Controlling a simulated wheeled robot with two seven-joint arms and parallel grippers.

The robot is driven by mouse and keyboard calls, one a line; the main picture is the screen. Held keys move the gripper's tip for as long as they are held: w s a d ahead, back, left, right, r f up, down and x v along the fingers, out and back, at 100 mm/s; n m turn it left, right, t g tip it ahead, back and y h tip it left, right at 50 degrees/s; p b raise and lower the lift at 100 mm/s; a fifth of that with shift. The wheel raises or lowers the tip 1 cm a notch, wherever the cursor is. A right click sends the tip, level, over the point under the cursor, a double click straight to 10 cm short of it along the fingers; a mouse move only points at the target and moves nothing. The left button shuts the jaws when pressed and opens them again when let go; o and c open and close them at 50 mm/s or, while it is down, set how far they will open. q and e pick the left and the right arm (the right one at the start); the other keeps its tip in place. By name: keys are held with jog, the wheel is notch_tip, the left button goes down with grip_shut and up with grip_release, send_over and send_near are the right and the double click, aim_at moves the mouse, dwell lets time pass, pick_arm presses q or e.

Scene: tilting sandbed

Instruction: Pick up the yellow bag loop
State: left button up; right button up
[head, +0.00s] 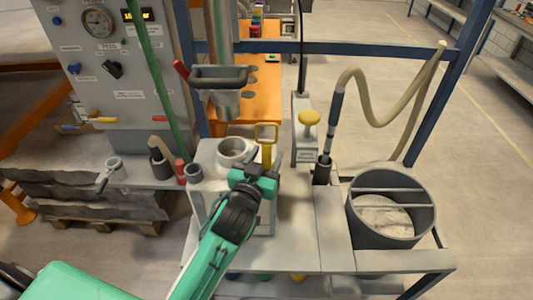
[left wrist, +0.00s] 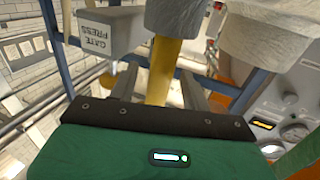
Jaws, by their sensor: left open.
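The yellow bag loop (head: 266,132) stands upright in the head view, beside the round grey cup on the white stand, with a yellow strap below it. My left gripper (head: 264,168) is at the lower end of this strap. In the left wrist view the yellow strap (left wrist: 161,72) runs between the two grey fingers of the left gripper (left wrist: 158,90), which are apart, with gaps visible beside it. The grip body hides the strap's near end. My right gripper is not in view.
A grey box with a yellow knob (head: 309,118) stands just right of the loop; its "GATE PRESS" face (left wrist: 97,35) shows in the left wrist view. A grey hopper (head: 219,78) hangs behind. A hose (head: 365,95) and a round bin (head: 391,178) are at right.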

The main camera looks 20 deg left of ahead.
pick_arm(q)
jog(key=shift+w, duration=1.25)
jog(key=c, duration=0.9)
grip_shut()
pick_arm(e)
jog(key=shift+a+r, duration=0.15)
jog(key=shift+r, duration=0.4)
